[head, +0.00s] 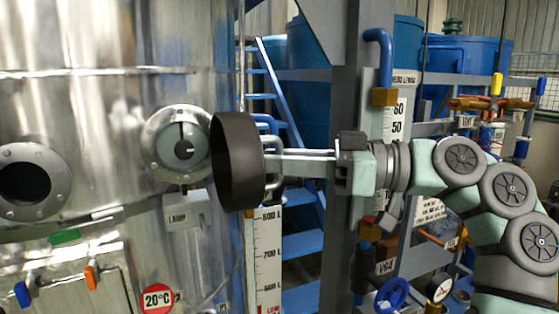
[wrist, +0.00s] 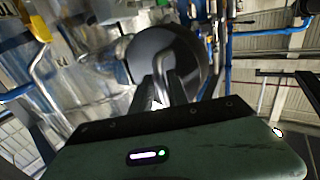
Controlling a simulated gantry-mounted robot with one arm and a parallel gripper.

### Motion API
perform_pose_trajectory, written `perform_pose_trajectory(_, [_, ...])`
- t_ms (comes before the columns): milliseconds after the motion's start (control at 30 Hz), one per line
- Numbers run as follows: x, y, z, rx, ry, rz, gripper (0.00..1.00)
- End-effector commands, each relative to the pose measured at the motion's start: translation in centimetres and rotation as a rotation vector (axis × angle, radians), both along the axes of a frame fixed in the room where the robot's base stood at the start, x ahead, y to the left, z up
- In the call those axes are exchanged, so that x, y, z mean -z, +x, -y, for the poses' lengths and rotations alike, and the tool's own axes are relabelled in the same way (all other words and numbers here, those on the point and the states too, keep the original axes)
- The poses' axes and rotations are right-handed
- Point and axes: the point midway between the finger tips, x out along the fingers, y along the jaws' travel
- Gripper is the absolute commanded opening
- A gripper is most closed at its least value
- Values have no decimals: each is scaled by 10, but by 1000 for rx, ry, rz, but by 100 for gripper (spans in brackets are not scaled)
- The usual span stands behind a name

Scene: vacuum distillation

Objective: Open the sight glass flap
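The sight glass flap is a black round cover (head: 237,160) standing nearly edge-on to the head view, in front of the shiny steel tank wall. A grey bent handle (head: 272,188) sticks out from its right side. My gripper (head: 275,163) reaches in from the right with its long fingers level, their tips at the handle. In the wrist view the flap is a dark disc (wrist: 190,58) straight ahead, and my gripper (wrist: 164,88) has its fingers close together around the handle. The exact contact is partly hidden. How the flap is hinged cannot be seen.
The steel tank (head: 90,110) fills the left, with a dark round port (head: 24,183) and a second round port (head: 182,147) beside the flap. A grey post (head: 345,80), a level scale (head: 268,260), blue stairs (head: 300,243) and pipes with valves (head: 392,295) stand behind my arm.

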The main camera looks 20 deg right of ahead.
Motion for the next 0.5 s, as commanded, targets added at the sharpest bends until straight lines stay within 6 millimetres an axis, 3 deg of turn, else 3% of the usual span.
perform_pose_trajectory(267, [1,-7,14,2,-3,1,20])
perform_pose_trajectory(500, [1,-27,56,3,2,1,20])
